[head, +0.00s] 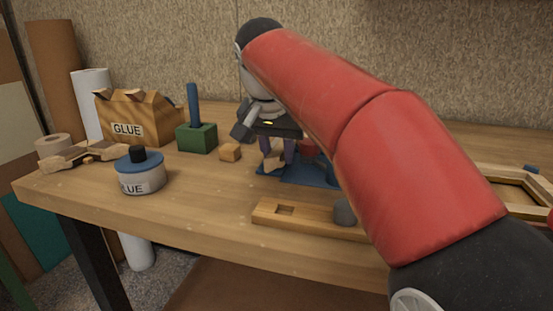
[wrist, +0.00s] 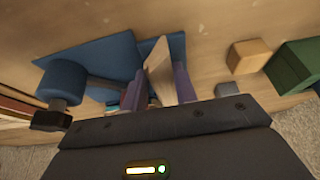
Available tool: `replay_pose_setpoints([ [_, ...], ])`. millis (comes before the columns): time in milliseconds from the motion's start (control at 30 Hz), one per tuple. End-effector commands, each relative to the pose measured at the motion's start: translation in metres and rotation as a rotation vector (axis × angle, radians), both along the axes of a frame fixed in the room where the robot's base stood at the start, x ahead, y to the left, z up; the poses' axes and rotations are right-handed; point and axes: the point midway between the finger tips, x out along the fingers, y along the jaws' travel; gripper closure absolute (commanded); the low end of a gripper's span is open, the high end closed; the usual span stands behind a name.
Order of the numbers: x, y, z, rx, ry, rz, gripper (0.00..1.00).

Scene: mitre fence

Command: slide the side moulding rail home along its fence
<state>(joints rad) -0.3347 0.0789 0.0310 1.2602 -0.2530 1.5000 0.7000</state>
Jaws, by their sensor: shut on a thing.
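My gripper (head: 274,155) is at the middle of the bench, its purple fingers pointing down. In the wrist view the gripper (wrist: 158,88) is shut on a pale wooden piece, which looks like the side moulding rail (wrist: 162,70). The rail also shows small between the fingers in the head view (head: 274,161). It is over the blue mitre fixture (head: 300,178), whose flat blue plate shows in the wrist view (wrist: 172,46). I cannot tell whether the rail touches the fence. My arm and gripper hide much of the fixture.
A wooden block with a slot (head: 310,219) lies in front, a grey cylinder (head: 345,213) on it. A small wooden cube (head: 230,152), a green block with blue post (head: 197,138) and a glue pot (head: 140,174) stand left. A wooden frame (head: 515,185) lies right.

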Motion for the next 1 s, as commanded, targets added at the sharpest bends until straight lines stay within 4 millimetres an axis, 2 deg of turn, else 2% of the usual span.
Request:
replay_pose_setpoints([
  [167,0.002,-0.001,0.0,-0.001,-0.003,-0.001,0.94],
  [200,0.002,-0.001,0.0,-0.001,-0.003,-0.001,0.69],
  [400,0.001,0.0,0.0,0.0,-0.002,-0.001,0.46],
  [733,-0.001,0.001,0.005,-0.001,-0.002,0.0,0.46],
  [1000,-0.017,0.007,0.047,0.002,-0.004,0.001,0.46],
])
